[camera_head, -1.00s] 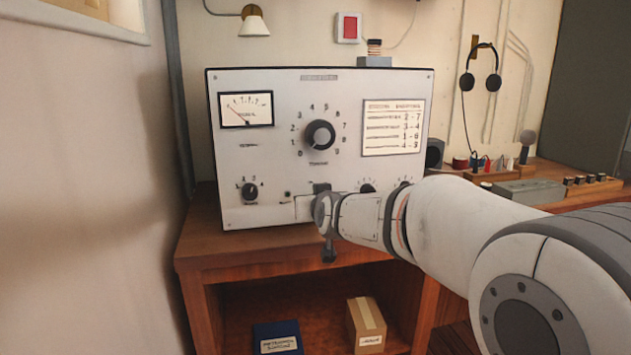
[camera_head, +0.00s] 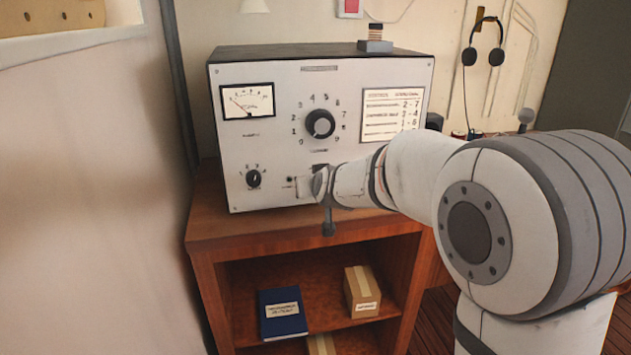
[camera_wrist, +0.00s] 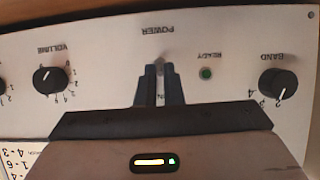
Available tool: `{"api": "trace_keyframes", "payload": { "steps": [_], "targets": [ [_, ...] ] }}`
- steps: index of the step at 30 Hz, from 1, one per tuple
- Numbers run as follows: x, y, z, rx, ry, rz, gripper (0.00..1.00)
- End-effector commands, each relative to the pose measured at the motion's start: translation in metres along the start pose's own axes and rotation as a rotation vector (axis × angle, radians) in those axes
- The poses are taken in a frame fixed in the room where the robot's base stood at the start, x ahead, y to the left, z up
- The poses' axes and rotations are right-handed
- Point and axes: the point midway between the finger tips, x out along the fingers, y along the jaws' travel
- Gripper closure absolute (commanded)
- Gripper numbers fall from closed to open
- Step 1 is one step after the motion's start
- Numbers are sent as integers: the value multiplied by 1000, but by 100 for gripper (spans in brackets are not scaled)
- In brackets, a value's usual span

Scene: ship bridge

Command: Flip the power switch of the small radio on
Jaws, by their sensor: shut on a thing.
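The radio (camera_head: 286,90) is a white-fronted box with a meter, knobs and a printed card, on a wooden desk. Its panel shows upside down in the wrist view. My gripper (camera_wrist: 160,78) is at the lower panel, its dark fingers closed around the small grey power switch (camera_wrist: 159,66) under the POWER label. Only the switch's tip shows, so its position is hard to tell. The green READY lamp (camera_wrist: 206,72) sits beside it and looks dim. In the head view my gripper (camera_head: 312,184) hides the switch.
In the wrist view the volume knob (camera_wrist: 49,79) and band knob (camera_wrist: 278,83) flank the fingers. A blue book (camera_head: 283,312) and a cardboard box (camera_head: 362,290) lie on the shelf below. Headphones (camera_head: 483,42) hang on the back wall. A wall stands close on the left.

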Motion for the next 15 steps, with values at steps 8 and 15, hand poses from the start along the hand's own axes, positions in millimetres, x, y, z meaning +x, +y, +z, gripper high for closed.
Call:
{"api": "trace_keyframes", "payload": {
  "steps": [8, 15],
  "targets": [
    [0, 0, 0, 0, 1, 0, 88],
    [0, 0, 0, 0, 1, 0, 71]
  ]
}}
